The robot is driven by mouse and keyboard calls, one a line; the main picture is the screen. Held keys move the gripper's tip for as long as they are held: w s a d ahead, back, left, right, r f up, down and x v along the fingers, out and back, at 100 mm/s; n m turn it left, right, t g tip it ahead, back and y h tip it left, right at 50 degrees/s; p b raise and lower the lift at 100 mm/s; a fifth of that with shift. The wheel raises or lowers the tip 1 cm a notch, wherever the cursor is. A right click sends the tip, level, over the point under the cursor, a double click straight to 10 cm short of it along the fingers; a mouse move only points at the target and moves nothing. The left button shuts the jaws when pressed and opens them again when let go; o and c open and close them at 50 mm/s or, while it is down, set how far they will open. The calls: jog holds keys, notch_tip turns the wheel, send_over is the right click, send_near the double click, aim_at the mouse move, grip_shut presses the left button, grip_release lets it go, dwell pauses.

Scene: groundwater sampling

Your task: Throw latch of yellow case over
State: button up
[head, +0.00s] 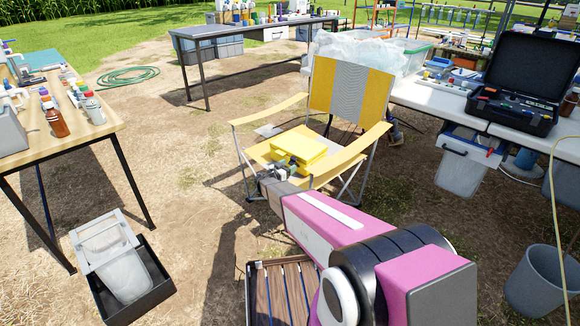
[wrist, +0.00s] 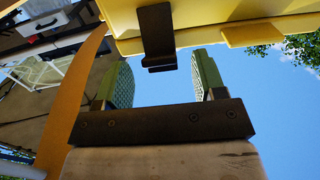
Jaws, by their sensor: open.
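The yellow case (head: 298,147) sits on the seat of a yellow and grey folding chair (head: 350,95) in the head view. In the wrist view the yellow case (wrist: 240,14) fills the top edge, and its black latch (wrist: 157,38) hangs from it near the middle. My gripper (wrist: 160,72) is open, its two green pads apart and nothing between them. The latch is just beyond the gap between the fingertips, and I see no contact. In the head view my gripper (head: 286,165) is at the near side of the case, and the latch is too small to make out.
The chair's armrests (head: 268,109) flank the case on both sides. A wooden slatted crate (head: 283,290) stands on the ground below. A table with bottles (head: 25,135) is at left, and a white table with an open black case (head: 515,110) is at right.

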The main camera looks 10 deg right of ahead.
jog(key=shift+x, duration=0.95)
jog(key=c, duration=0.9)
jog(key=shift+c, duration=0.2)
